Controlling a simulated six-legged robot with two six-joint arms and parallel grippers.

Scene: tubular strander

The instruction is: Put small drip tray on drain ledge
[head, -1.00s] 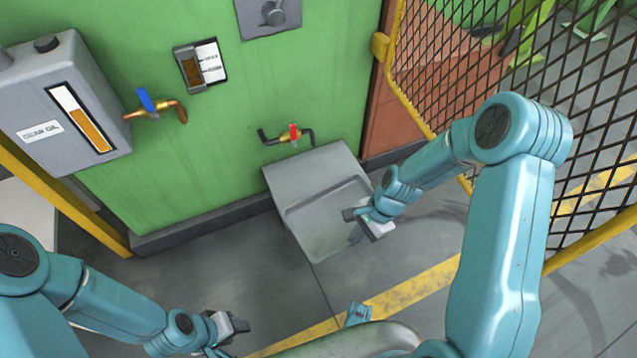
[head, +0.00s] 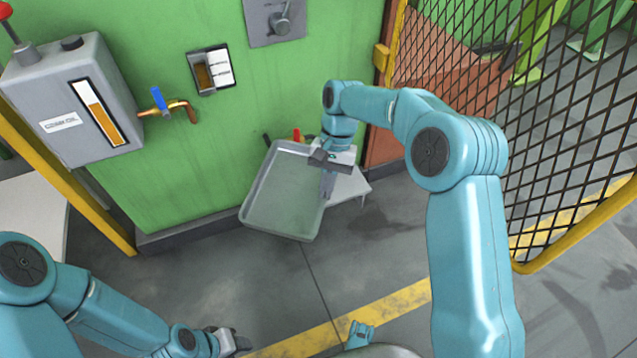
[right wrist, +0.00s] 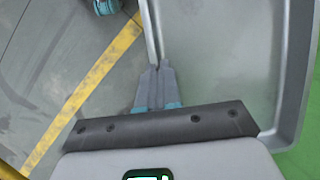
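The small drip tray (head: 283,205) is a shallow grey tray with a raised rim, held in front of the green wall. My right gripper (head: 327,186) is shut on the tray's right side wall; in the right wrist view the fingers (right wrist: 157,88) pinch the wall of the tray (right wrist: 225,60). The drain ledge (head: 348,187), a light grey shelf, shows partly behind and right of the tray, which hides the rest. I cannot tell whether tray and ledge touch. My left gripper (head: 235,342) is low in the head view, away from the tray; its opening is unclear.
A red-handled valve (head: 296,136) is just above the tray, partly hidden. A blue-handled tap (head: 160,100) and grey oil tank (head: 75,100) are on the left. A yellow-framed mesh fence (head: 570,130) stands on the right. Floor below the tray is clear.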

